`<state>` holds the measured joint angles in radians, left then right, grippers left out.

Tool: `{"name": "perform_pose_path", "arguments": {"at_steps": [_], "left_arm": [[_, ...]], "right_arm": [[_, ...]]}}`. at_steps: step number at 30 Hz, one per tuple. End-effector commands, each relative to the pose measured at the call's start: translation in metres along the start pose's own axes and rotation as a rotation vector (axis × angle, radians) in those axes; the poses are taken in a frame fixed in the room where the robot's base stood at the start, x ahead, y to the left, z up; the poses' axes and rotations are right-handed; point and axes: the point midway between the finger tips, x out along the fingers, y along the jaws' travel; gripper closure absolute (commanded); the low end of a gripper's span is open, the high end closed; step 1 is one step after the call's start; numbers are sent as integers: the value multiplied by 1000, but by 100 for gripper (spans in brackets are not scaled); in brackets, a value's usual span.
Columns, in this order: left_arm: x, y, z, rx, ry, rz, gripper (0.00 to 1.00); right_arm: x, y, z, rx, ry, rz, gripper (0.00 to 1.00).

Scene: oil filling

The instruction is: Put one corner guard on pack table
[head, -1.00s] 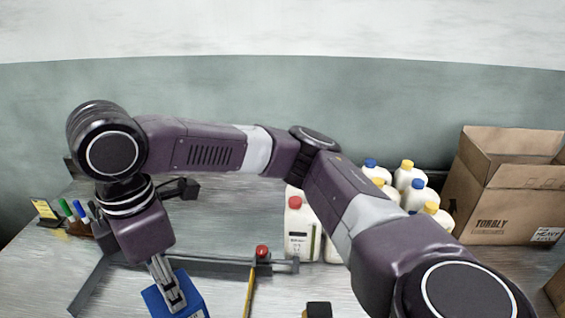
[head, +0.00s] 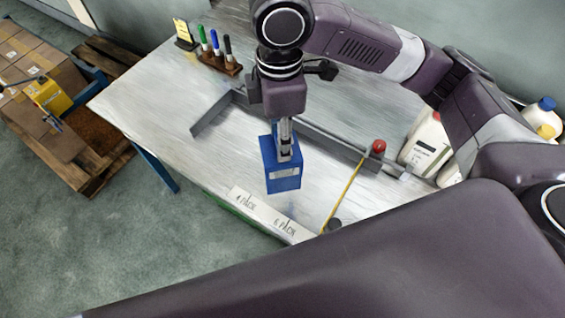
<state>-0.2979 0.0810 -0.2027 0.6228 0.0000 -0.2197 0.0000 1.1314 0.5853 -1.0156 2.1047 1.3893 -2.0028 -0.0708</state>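My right gripper (head: 285,151) comes down from an arm that enters from the right. Its fingers are close together on the top of a blue angular piece with a pale label, which I take as the corner guard (head: 281,183). The blue piece is upright over the front part of the grey pack table (head: 180,118). I cannot tell if its bottom touches the tabletop. My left gripper is out of view; a large purple link of mine crosses the bottom.
A dark metal L-shaped fence (head: 330,143) with a red knob (head: 379,147) lies behind the blue piece. A yellow ruler strip (head: 344,196) and the "4 PACK" and "6 PACK" label strip (head: 262,213) are near the front edge. White jugs (head: 427,143) stand right, marker pens (head: 214,43) at back.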

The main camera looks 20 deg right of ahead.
Motion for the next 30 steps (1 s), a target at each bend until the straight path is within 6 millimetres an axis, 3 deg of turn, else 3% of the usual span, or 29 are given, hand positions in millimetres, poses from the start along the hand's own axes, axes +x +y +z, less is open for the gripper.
{"name": "perform_pose_path", "arguments": {"at_steps": [3,9,16,22,30], "left_arm": [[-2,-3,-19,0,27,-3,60],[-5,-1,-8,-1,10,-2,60],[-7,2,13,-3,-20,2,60],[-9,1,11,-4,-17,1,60],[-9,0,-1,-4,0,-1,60]], "right_arm": [[31,-1,1,1,-3,-5,100],[66,0,1,0,-1,-1,100],[88,-1,1,1,-2,-2,100],[115,0,1,1,-2,-1,100],[118,0,0,-1,-1,1,100]]}}
